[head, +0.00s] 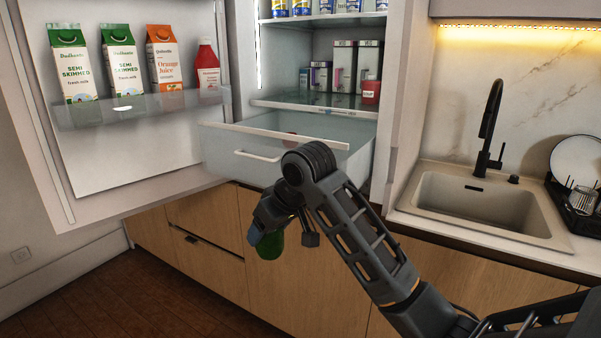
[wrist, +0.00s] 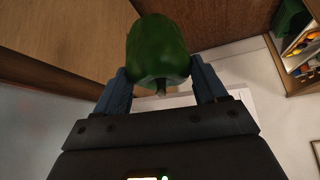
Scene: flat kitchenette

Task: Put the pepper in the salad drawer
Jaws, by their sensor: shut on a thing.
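The green pepper (head: 270,244) is in my gripper (head: 268,232), in front of the wooden cabinet fronts and below the drawer. In the wrist view the pepper (wrist: 158,50) sits between the two blue fingers of my gripper (wrist: 163,82), its stem toward the palm. The salad drawer (head: 262,155) is a clear drawer with a white handle, pulled out at the bottom of the open fridge. My arm hides part of its right front. A small reddish thing (head: 289,142) shows inside the drawer; I cannot tell what it is.
The fridge door (head: 110,190) stands open at left, with cartons and a red bottle (head: 207,72) on its shelf. A glass shelf (head: 318,108) with boxes lies above the drawer. The sink (head: 480,205) and black tap (head: 489,125) are at right. The floor at left is clear.

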